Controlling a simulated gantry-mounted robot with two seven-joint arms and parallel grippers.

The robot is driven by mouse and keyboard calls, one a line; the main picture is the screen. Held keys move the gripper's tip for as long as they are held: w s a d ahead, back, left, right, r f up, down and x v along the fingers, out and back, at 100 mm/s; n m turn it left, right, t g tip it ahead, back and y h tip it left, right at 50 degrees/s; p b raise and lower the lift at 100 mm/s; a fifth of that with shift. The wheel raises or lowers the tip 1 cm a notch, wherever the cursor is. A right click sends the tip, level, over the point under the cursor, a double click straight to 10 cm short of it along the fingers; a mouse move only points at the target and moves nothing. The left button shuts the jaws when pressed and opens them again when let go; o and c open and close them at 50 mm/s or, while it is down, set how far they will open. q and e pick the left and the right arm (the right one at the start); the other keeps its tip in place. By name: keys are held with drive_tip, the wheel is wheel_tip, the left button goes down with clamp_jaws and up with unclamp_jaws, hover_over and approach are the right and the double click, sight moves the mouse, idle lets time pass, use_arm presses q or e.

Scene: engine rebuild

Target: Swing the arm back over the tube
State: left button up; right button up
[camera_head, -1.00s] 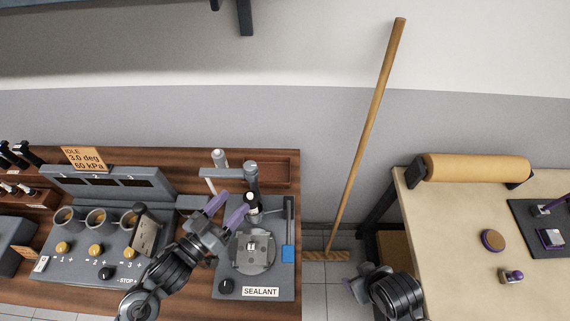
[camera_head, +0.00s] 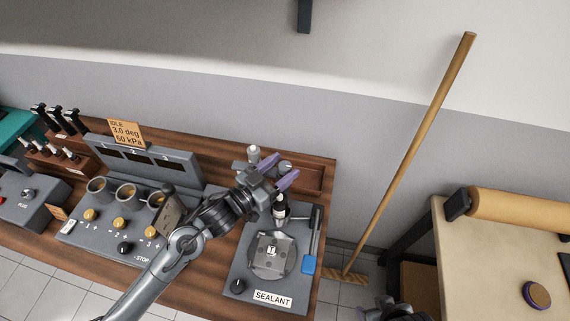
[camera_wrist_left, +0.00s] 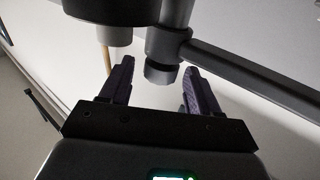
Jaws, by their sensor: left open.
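The sealant station (camera_head: 240,268) stands on the wooden bench, with a round plate (camera_head: 272,256) on top. The tube (camera_head: 279,210), dark with a pale label, stands upright behind the plate. My left gripper (camera_head: 286,168) is open above and behind the tube, its purple fingers either side of the swing arm's grey head, which they partly hide. In the left wrist view, the swing arm (camera_wrist_left: 250,72) is a dark bar meeting a vertical post-like part that ends between the open fingers (camera_wrist_left: 158,85); contact cannot be told. My right gripper is barely visible at the bottom edge.
A white-topped post (camera_head: 254,153) stands behind the station. A control panel (camera_head: 118,225) with cups and knobs is left. A broom (camera_head: 410,155) leans on the wall, right; a pale table (camera_head: 470,265) is beyond.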

use_arm(q)
drive_tip(key=shift+x, duration=0.8)
clamp_jaws()
